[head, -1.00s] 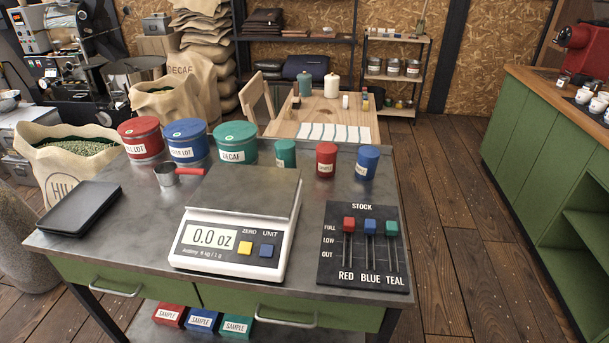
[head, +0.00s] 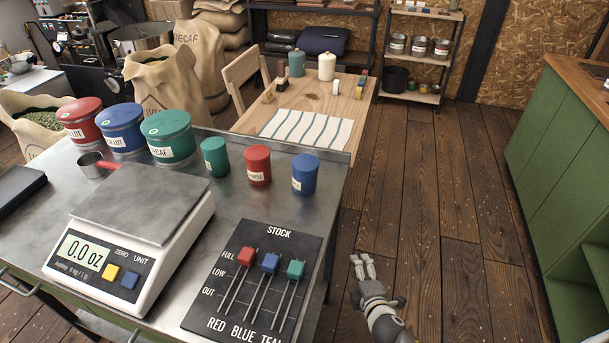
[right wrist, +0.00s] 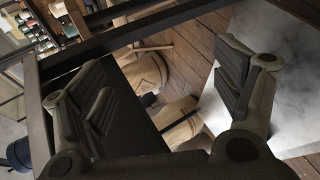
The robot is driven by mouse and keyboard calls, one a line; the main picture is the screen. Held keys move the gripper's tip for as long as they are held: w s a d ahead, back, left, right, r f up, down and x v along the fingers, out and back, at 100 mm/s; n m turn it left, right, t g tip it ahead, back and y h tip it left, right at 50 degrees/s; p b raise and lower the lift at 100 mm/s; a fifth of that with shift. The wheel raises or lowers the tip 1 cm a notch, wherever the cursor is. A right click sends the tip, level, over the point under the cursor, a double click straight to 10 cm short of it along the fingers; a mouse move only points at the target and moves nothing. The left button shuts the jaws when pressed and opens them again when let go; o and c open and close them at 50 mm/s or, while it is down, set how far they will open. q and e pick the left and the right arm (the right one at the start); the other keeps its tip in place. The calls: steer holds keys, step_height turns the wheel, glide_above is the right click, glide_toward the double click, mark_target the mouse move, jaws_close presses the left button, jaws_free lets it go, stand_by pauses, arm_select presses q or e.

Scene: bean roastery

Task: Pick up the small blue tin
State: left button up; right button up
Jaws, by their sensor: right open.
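The small blue tin (head: 305,174) stands upright on the metal table (head: 232,203) near its right edge, with a white label on its front. A small red tin (head: 257,166) stands to its left, with a gap between them. In the head view my right gripper (head: 362,262) is off the table's right side, over the floor, to the right of and nearer than the blue tin. It is open and empty. Its two fingers (right wrist: 160,100) stand wide apart in the right wrist view, where I cannot make out the blue tin. My left gripper is out of view.
A small teal tin (head: 214,157) and three large tins, including a green one (head: 167,137), stand further left. A scale (head: 139,237) and a STOCK slider board (head: 255,285) lie in front. A wooden table (head: 318,112) is behind. The floor at right is clear.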

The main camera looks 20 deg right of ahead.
steer(key=w+r+n+t, duration=0.2)
steer(key=w+r+n, duration=0.1)
steer(key=r, duration=0.4)
steer(key=w+r+n+t, duration=0.2)
steer(key=r, duration=0.5)
steer(key=n+t+y, duration=0.1)
steer(key=n+y, duration=0.7)
steer(key=n, duration=0.9)
glide_toward(313, 181)
steer(key=shift+x, duration=1.25)
steer(key=shift+w+n, duration=0.2)
steer(key=shift+n, duration=0.7)
steer(key=shift+w+a+r+n, duration=0.1)
steer(key=shift+w+a+n, duration=0.05)
steer(key=shift+w+n, duration=0.15)
steer(key=x, duration=0.5)
steer(key=shift+a, duration=0.1)
steer(key=shift+w+p, duration=0.25)
steer(key=shift+p, duration=0.05)
steer(key=shift+r+x, duration=0.1)
steer(key=shift+x, duration=1.05)
steer(key=shift+r+x, duration=0.15)
steer(key=shift+x, duration=1.05)
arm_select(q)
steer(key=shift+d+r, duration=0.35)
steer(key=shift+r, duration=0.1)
arm_select(e)
steer(key=shift+s, duration=0.1)
